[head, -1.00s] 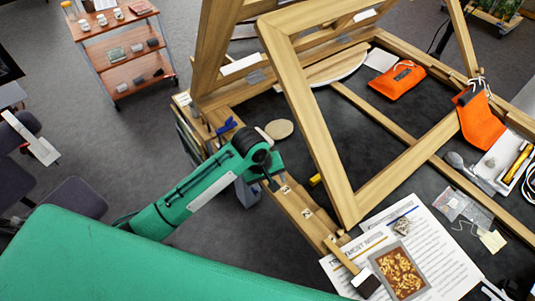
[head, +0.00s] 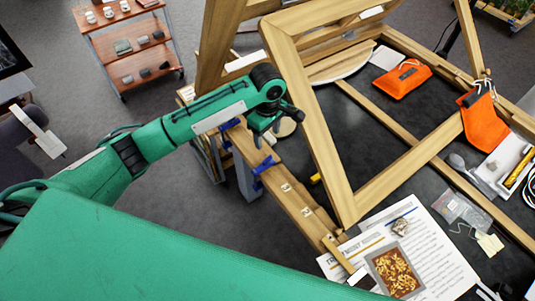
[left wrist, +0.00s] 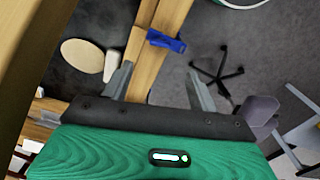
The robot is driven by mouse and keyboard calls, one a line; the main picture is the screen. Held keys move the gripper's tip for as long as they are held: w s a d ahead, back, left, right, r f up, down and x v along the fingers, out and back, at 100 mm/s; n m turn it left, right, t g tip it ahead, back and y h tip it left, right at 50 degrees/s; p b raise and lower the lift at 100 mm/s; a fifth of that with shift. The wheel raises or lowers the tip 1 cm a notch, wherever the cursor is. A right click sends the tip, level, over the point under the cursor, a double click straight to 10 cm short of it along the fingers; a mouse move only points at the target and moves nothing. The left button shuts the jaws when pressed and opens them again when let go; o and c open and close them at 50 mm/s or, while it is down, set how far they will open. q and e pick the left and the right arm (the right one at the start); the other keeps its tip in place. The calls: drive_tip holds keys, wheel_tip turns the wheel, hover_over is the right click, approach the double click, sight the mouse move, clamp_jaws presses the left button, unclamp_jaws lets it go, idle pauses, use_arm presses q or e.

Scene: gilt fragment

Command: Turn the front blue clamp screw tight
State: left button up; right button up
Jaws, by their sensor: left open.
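A blue clamp (head: 262,166) sits on the side rail of the wooden frame, nearer to me. A second blue clamp (head: 229,124) is further back along the rail, partly hidden by my arm. My left gripper (head: 264,133) is above the rail, just beyond the nearer clamp in the picture, and apart from it. In the left wrist view, its two fingers (left wrist: 158,70) are spread with nothing between them. One blue clamp (left wrist: 166,41) lies past the fingertips on the wooden rail; I cannot tell which one. The screw is too small to make out. My right gripper is not in view.
A raised wooden frame (head: 318,120) leans right of my gripper. Orange pouches (head: 402,79), printed sheets (head: 430,240) and small tools lie on the dark tabletop. A shelf cart (head: 130,48) stands on the floor at the back left.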

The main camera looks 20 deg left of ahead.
sight(267, 159)
use_arm(q)
wheel_tip(267, 159, down, 12)
drive_tip(key=p, duration=0.3)
drive_tip(key=shift+r, duration=0.25)
drive_tip(key=shift+c, duration=0.2)
drive_tip(key=c, duration=1)
